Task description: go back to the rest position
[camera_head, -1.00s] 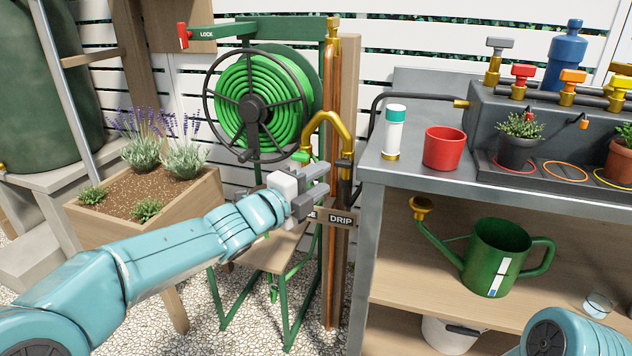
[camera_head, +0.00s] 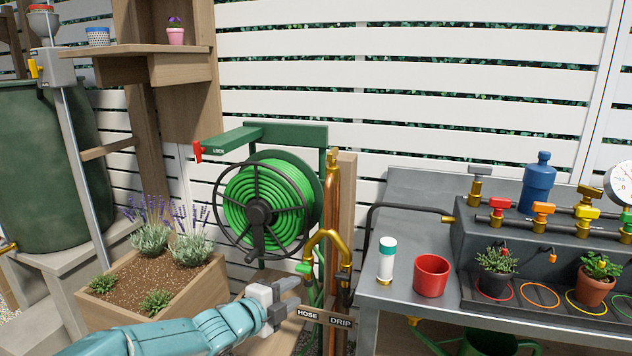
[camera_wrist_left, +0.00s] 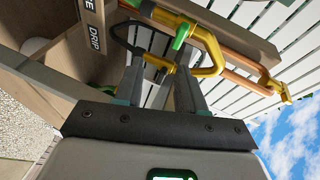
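My left gripper (camera_head: 287,301) is in front of the hose reel post, just left of the HOSE/DRIP sign (camera_head: 325,317). Its arm comes in from the lower left. In the left wrist view my left gripper (camera_wrist_left: 158,88) has its two fingers apart with nothing held between them. Beyond the fingertips is the brass pipe bend (camera_wrist_left: 212,50) with a green handle (camera_wrist_left: 181,36); the bend also shows in the head view (camera_head: 330,236). My right gripper is not in any view now.
The hose reel (camera_head: 266,205) stands behind my left gripper. A planter box (camera_head: 185,300) is on the left. On the right a metal bench (camera_head: 390,300) bears a red pot (camera_head: 432,275), a white bottle (camera_head: 386,262) and potted plants. Wooden shelf (camera_head: 150,52) is upper left.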

